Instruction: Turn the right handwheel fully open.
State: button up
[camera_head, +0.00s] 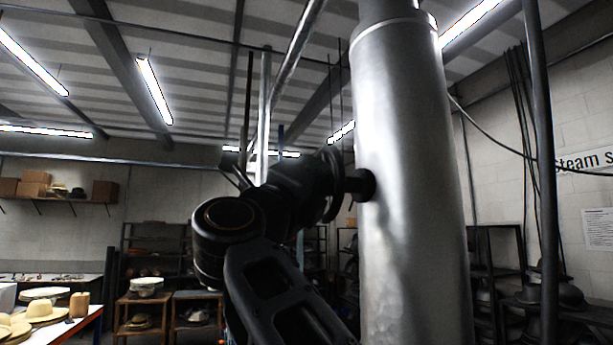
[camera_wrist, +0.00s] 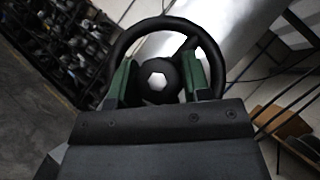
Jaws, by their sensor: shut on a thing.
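A black handwheel (camera_wrist: 165,25) with a round rim and a hub (camera_wrist: 158,82) with a pale hexagonal centre fills the middle of the wrist view. My gripper (camera_wrist: 158,62) is shut on the handwheel, its two green fingers on either side of the hub, within the rim's outline. Exact finger contact is hard to see. In the head view the handwheel (camera_head: 335,185) is nearly edge-on, its short stem (camera_head: 362,185) joining a large metal cylinder (camera_head: 405,180). There my gripper is dark and mostly merges with the arm. How far the wheel is turned cannot be told.
The upright cylinder stands close to the right of my arm. A dark vertical pipe (camera_head: 545,170) stands farther right. Shelves (camera_head: 495,265) line the back, and a table with straw hats (camera_head: 45,312) is at lower left. A wooden stool (camera_wrist: 282,130) shows in the wrist view.

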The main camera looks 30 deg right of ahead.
jog(key=n+y, duration=0.3)
jog(key=n, duration=0.1)
jog(key=shift+n+t+y, duration=0.3)
jog(key=shift+n+y, duration=1.1)
jog(key=shift+n, duration=0.2)
jog(key=o, duration=0.5)
jog(key=shift+o, duration=0.7)
jog(key=shift+w+d, duration=0.1)
jog(key=shift+d, duration=0.05)
